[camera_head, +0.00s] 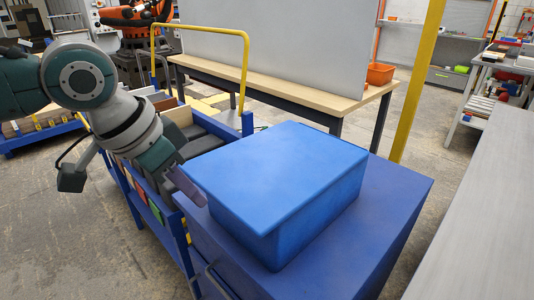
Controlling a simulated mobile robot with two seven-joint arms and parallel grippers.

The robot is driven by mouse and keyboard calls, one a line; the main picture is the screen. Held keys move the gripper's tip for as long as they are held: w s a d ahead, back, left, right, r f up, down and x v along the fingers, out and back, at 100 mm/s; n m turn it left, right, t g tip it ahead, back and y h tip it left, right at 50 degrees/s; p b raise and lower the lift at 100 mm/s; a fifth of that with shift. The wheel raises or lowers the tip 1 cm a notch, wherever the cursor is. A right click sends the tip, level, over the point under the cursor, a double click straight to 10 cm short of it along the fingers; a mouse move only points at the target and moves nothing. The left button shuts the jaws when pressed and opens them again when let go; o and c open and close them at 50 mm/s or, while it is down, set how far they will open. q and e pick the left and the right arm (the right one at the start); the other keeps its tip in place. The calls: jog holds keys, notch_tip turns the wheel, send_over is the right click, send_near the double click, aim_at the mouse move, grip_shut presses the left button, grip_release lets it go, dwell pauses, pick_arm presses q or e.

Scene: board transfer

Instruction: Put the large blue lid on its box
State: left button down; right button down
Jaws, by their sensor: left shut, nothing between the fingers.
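The large blue lid (285,165) lies flat on top of its blue box (310,224) and covers the box's opening from this view. The box stands on a darker blue cabinet (395,215). My left gripper (203,200) is shut and empty at the left edge of the lid and box. I cannot tell whether its fingertips touch them. My right gripper is not in view. The far and right sides of the box's seam are partly hidden, so I cannot tell how fully the lid is seated there.
A blue-framed cart (247,124) with a yellow handle (246,70) stands behind and left of the cabinet. A wooden table (300,95) with a grey panel is at the back. A grey surface (490,190) lies along the right. Concrete floor shows at left and between.

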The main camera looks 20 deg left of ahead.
pick_arm(q)
jog(key=shift+w+d+b, duration=0.2)
jog(key=shift+w+d, duration=0.1)
jog(key=shift+w, duration=0.45)
jog(key=shift+w+d+b, duration=0.25)
jog(key=shift+w+d, duration=0.05)
jog(key=shift+w, duration=0.45)
jog(key=shift+w+d+b, duration=0.2)
jog(key=shift+w+d, duration=0.1)
jog(key=shift+w, duration=0.45)
jog(key=shift+s+a+r+p, duration=0.1)
jog(key=shift+s+p, duration=0.1)
jog(key=shift+p, duration=0.25)
jog(key=shift+s+a+p, duration=0.35)
jog(key=shift+s+p, duration=0.55)
notch_tip(320, 180, up, 7)
jog(key=p, duration=0.8)
send_over(223, 187)
jog(key=s+a, duration=0.1)
jog(key=s, duration=0.2)
